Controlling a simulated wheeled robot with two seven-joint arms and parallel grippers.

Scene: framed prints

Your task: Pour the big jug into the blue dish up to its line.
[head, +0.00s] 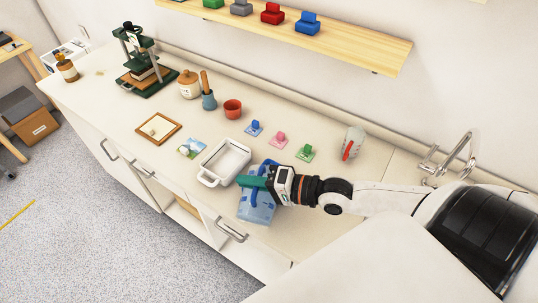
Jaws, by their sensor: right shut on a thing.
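A large see-through blue jug (258,210) with a blue handle is near the counter's front edge, just right of a white tray-like dish (212,177) with end handles. My right gripper (253,183), with green fingers, reaches in from the right and is shut on the jug. The gripper hides part of the jug. I cannot tell whether the jug touches the counter or how far it tilts. I see no dish that is plainly blue; the dish beside the jug looks white, and no line on it can be made out. My left gripper is not in view.
Blue, pink and green small pieces (280,139) lie behind the dish. A clear jug with a red handle (352,145) stands near the sink tap (445,155). A red cup (232,109), framed print (158,128) and green press (145,70) stand further left.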

